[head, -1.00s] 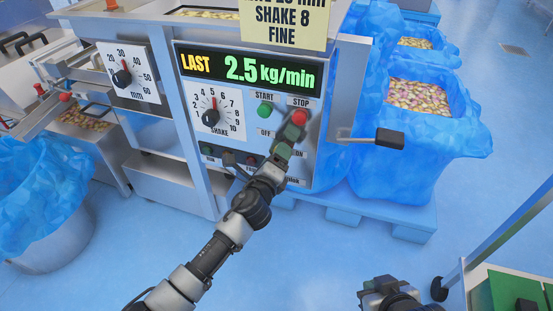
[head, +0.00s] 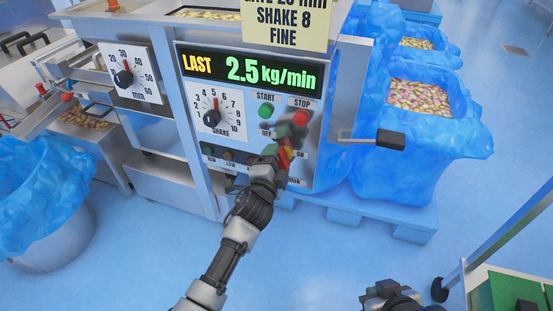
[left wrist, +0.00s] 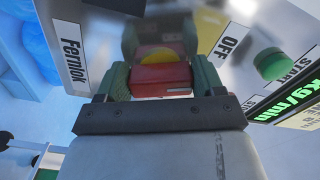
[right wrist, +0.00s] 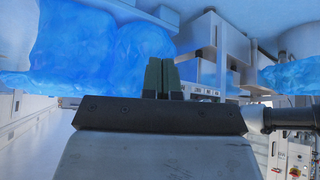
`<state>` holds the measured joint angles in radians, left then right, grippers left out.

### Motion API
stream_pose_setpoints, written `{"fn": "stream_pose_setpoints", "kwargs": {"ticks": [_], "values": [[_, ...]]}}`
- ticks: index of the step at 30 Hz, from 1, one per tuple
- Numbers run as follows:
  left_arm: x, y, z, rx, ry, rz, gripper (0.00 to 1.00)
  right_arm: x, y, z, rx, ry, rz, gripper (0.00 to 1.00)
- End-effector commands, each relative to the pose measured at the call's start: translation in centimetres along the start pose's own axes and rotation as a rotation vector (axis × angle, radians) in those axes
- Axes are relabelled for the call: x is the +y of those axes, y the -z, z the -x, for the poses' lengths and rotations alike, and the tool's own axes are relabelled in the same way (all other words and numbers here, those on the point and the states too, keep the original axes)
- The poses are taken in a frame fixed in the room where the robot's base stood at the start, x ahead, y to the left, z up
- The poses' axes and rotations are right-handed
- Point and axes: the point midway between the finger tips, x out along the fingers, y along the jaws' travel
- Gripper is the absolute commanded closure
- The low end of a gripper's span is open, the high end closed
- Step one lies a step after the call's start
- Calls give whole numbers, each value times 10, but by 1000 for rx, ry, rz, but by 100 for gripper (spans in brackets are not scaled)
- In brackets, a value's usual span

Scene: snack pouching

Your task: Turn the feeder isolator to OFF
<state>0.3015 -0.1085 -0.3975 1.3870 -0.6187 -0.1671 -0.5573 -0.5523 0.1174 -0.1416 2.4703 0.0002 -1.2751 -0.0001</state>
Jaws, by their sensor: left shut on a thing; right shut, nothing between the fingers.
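The feeder isolator's red handle (head: 285,154) is on the lower right of the steel control panel (head: 325,160), near the OFF and ON labels. In the left wrist view the red handle (left wrist: 160,78) lies between the green finger pads, with part of a yellow plate (left wrist: 158,56) behind it. My left gripper (head: 281,150) is shut on the handle and partly hides it. The handle's exact angle is hard to tell. The OFF label (left wrist: 229,42) shows to the right of the fingers. My right gripper (right wrist: 161,76) is shut and empty, low in the head view (head: 388,288).
Above the handle are the green START button (head: 266,111) and red STOP button (head: 301,118). The shake dial (head: 212,118) is to the left. A black-ended lever (head: 390,139) juts out right of the panel, before the blue-lined bins (head: 430,130). The floor in front is clear.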

Motion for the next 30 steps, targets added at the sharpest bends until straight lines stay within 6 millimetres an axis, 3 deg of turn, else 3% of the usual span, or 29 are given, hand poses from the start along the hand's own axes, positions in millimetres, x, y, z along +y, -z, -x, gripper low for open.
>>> {"fn": "stream_pose_setpoints", "kwargs": {"ticks": [12, 30], "values": [[3, -1, 0, -3, -3, 210, 56, 3, -23, 9, -150, -8, -4, 100], [4, -1, 0, -3, -3, 250, 56, 4, -27, 10, -178, -10, -5, 100]]}}
